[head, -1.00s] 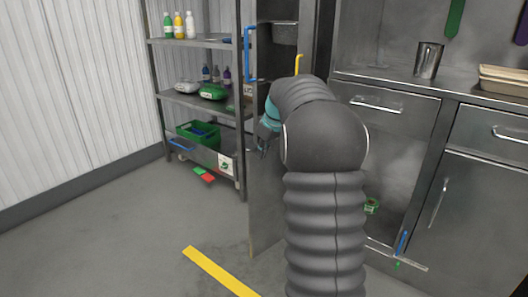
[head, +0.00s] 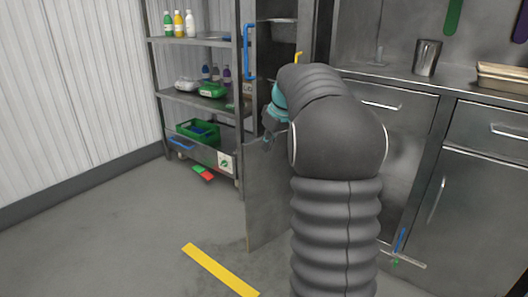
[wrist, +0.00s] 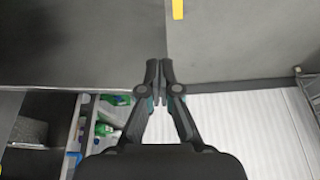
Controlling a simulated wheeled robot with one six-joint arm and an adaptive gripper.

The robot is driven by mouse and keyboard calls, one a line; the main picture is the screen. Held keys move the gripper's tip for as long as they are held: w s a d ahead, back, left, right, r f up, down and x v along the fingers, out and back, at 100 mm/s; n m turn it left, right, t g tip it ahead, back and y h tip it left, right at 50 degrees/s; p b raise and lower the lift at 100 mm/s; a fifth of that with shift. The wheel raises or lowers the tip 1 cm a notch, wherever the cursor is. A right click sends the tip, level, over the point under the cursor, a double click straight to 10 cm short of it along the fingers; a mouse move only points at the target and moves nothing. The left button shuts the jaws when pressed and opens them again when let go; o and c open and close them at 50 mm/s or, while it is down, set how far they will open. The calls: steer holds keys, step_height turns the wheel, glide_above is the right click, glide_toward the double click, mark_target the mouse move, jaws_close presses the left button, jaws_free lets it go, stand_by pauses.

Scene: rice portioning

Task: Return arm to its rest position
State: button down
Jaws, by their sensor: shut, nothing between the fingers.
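In the head view my arm rises in the middle and bends away from me. The gripper end (head: 270,125) is partly hidden behind the arm, in front of the open cabinet door and to the right of the shelf rack. It touches nothing that I can make out.
A shelf rack (head: 192,97) with bottles and a green crate (head: 197,132) is at left. A counter holds a metal cup (head: 427,58). The left floor is mostly clear.

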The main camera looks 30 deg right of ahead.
steer(key=v, duration=0.6)
steer(key=shift+s+r, duration=0.15)
steer(key=shift+s, duration=0.05)
steer(key=shift+d, duration=0.1)
steer(key=s+a+f+m+g+h, duration=0.1)
steer(key=s+a+f+m, duration=0.2)
steer(key=s+f+m, duration=0.35)
steer(key=s+a+f+n+t, duration=0.1)
steer(key=s+a+f, duration=0.1)
steer(key=s+a, duration=0.8)
steer(key=s+a+f+n+t, duration=0.1)
steer(key=s+a+f+n, duration=0.1)
steer(key=s+a, duration=0.8)
steer(key=s, duration=0.4)
steer(key=shift+a, duration=0.15)
steer(key=shift+s+a, duration=0.1)
